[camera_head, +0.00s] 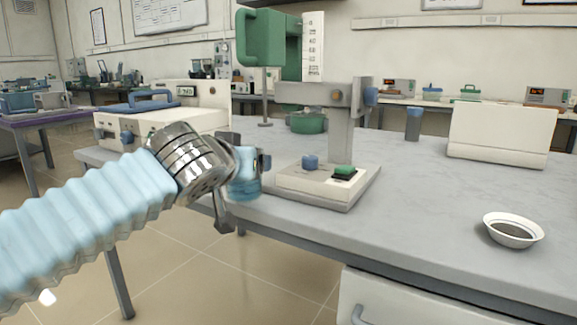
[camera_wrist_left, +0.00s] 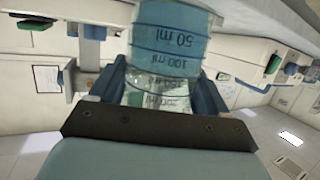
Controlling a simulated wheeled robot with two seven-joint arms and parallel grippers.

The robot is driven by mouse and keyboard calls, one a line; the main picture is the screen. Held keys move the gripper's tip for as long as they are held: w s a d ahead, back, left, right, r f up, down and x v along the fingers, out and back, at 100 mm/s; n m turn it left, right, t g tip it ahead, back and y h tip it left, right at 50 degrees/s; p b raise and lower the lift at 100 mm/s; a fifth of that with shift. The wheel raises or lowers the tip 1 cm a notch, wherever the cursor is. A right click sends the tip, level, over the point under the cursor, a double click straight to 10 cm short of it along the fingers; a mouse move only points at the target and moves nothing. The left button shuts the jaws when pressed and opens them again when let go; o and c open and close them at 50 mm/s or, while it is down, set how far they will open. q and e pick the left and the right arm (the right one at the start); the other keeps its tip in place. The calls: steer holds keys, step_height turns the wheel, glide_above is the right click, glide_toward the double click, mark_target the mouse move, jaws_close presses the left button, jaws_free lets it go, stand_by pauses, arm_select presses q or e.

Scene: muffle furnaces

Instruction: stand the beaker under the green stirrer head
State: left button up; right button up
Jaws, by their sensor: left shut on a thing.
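My left gripper (camera_head: 250,165) is shut on the beaker (camera_head: 243,184), a clear vessel with blue contents. In the left wrist view the beaker (camera_wrist_left: 172,45) sits between the fingers and shows printed volume marks. In the head view the beaker is at the table's front edge, left of the stirrer's white base (camera_head: 318,184); whether it touches anything there is hidden. The green stirrer head (camera_head: 265,40) is up on the stirrer's grey post (camera_head: 341,135), above and slightly right of the beaker. My right gripper is not in view.
The stirrer base has a blue knob (camera_head: 310,162) and a green switch (camera_head: 345,171). A white box-shaped instrument (camera_head: 165,125) stands behind left. A white bowl (camera_head: 513,230) lies at the right. The grey tabletop (camera_head: 430,205) between base and bowl is clear.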

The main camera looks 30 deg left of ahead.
arm_select(q)
steer(key=w+a, duration=0.1)
steer(key=w, duration=0.3)
steer(key=w+a+p, duration=0.1)
steer(key=w, duration=0.3)
steer(key=w+a+p, duration=0.1)
steer(key=w, duration=0.3)
steer(key=shift+w+a, duration=0.4)
steer(key=w, duration=0.1)
steer(key=w+a+p, duration=0.1)
steer(key=w, duration=0.1)
steer(key=shift+w+p, duration=0.3)
steer(key=shift+w+a+f, duration=0.1)
steer(key=shift+w+f, duration=0.05)
steer(key=shift+f, duration=0.1)
steer(key=shift+f+b, duration=0.3)
steer(key=shift+b, duration=0.1)
steer(key=o, duration=1.2)
steer(key=shift+r, duration=0.15)
